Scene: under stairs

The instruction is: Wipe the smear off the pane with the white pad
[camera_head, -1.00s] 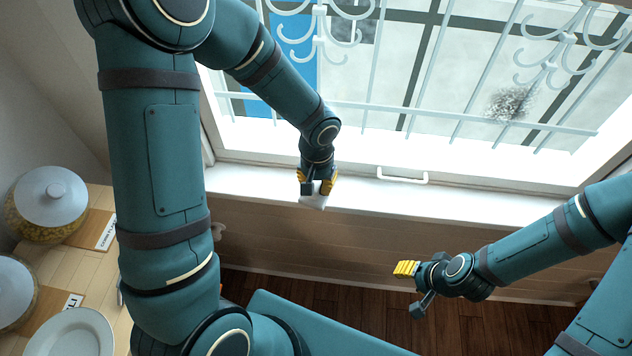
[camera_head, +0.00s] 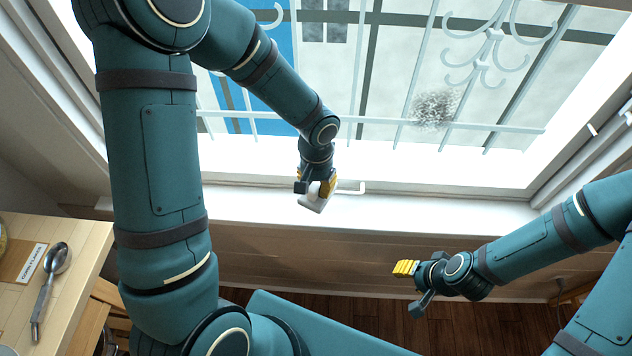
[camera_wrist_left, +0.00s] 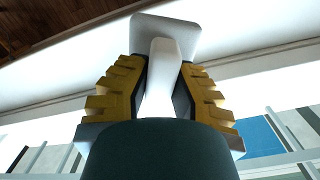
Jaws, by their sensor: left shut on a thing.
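My left gripper (camera_head: 318,186) is shut on the white pad (camera_head: 314,203) and holds it above the window sill. In the left wrist view the pad (camera_wrist_left: 163,36) has a flat rounded head and a handle between the yellow fingers (camera_wrist_left: 158,85). The smear (camera_head: 433,110) is a grey speckled patch on the window pane (camera_head: 390,70), up and right of the pad and apart from it. White bars cross in front of the pane. My right gripper (camera_head: 404,269) hangs empty at lower right; its finger gap is not clear.
A white grille (camera_head: 487,60) with scrolls and a low crossbar stands before the pane near the smear. A wooden table (camera_head: 75,236) with a spoon (camera_head: 50,285) is at lower left. Wooden floor shows below.

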